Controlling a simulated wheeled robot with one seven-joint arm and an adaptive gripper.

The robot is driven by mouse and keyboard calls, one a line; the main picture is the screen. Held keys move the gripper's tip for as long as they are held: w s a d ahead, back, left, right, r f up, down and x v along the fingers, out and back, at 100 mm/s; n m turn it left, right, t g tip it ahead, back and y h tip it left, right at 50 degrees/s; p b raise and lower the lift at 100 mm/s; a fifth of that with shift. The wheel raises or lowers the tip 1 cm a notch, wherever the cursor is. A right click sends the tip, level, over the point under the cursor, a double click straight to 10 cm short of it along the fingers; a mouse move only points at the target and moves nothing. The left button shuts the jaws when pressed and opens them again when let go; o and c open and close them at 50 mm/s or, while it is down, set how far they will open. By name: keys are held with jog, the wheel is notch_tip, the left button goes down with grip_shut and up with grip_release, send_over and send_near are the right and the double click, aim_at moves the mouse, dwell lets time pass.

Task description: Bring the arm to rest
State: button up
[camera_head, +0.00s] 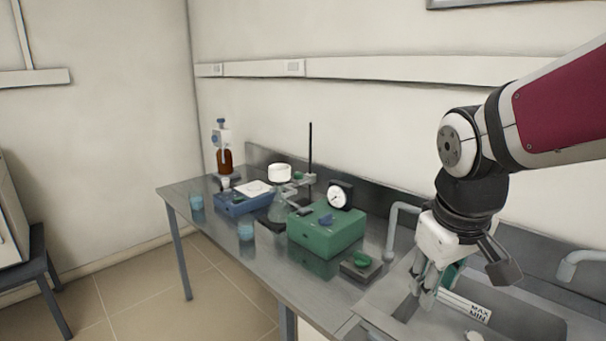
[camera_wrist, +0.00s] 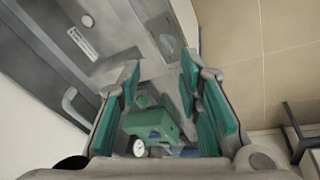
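My gripper (camera_head: 432,284) hangs from my arm at the right of the head view, pointing down over the front of the sink area. In the wrist view my gripper (camera_wrist: 162,95) shows two green-padded fingers standing wide apart. Nothing is between the pads; the bench lies some way beyond them. The arm is bent, with its red and white link coming in from the right edge.
A blue device (camera_head: 245,198), a brown bottle (camera_head: 224,150) and two blue beakers are farther left. A tap (camera_head: 393,228) and sink are close to my gripper.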

jog(key=s+r+m+t+y, duration=0.1)
jog(key=s+r+m+t, duration=0.1)
jog(key=s, duration=1)
jog(key=shift+a+r+m, duration=0.35)
jog(key=shift+r+m, duration=0.1)
jog(key=shift+m, duration=0.35)
